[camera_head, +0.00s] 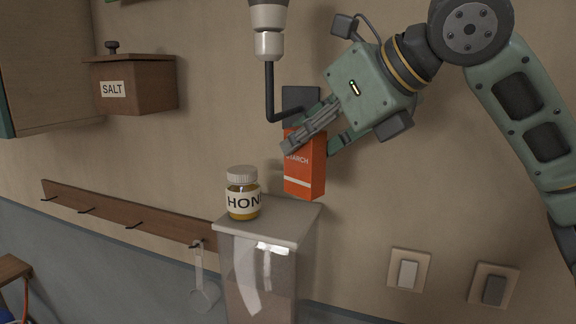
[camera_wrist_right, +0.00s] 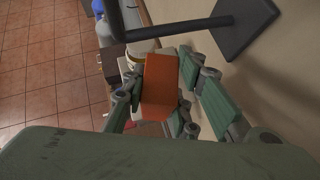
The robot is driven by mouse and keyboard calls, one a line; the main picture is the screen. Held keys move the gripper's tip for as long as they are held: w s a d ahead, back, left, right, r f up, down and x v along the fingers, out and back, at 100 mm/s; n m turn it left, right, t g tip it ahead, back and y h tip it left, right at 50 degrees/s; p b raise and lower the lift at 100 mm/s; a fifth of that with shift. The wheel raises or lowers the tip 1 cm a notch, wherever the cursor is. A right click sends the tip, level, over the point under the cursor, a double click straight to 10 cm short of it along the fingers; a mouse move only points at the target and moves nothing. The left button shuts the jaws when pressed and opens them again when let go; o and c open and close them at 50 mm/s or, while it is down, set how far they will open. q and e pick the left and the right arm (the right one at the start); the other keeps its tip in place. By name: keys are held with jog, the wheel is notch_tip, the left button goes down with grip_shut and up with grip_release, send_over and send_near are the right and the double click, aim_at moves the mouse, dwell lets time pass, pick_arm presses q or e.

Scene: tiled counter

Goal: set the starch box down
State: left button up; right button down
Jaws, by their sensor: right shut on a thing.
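The orange starch box (camera_head: 304,172) is upright in the head view, beside the honey jar and at the back right of a narrow counter top (camera_head: 290,212). I cannot tell whether its base touches the top. My right gripper (camera_head: 312,130) is shut on the box near its upper end, coming in from the upper right. In the right wrist view the box (camera_wrist_right: 160,84) sits between the fingers of the gripper (camera_wrist_right: 158,100). My left gripper is in neither view.
A honey jar (camera_head: 242,194) stands on the counter top, left of the box. A dark lamp-like arm (camera_head: 269,90) hangs down just above the box. A salt box (camera_head: 135,84) and a hook rail (camera_head: 130,215) are on the wall at left. Switches (camera_head: 408,271) are at lower right.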

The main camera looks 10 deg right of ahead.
jog(key=f, duration=0.2)
jog(key=w+a+f+p, duration=0.2)
jog(key=f, duration=0.1)
jog(key=shift+w+a+f, duration=0.1)
jog(key=shift+w+f, duration=0.05)
jog(key=shift+f, duration=0.35)
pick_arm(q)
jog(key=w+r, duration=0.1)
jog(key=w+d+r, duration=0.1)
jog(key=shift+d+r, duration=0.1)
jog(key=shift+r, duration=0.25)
pick_arm(e)
jog(key=c, duration=1.6)
grip_release()
jog(key=shift+a+f, duration=0.1)
jog(key=shift+c, duration=0.2)
jog(key=shift+o, duration=0.9)
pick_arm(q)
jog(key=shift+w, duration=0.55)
pick_arm(e)
jog(key=shift+o, duration=0.3)
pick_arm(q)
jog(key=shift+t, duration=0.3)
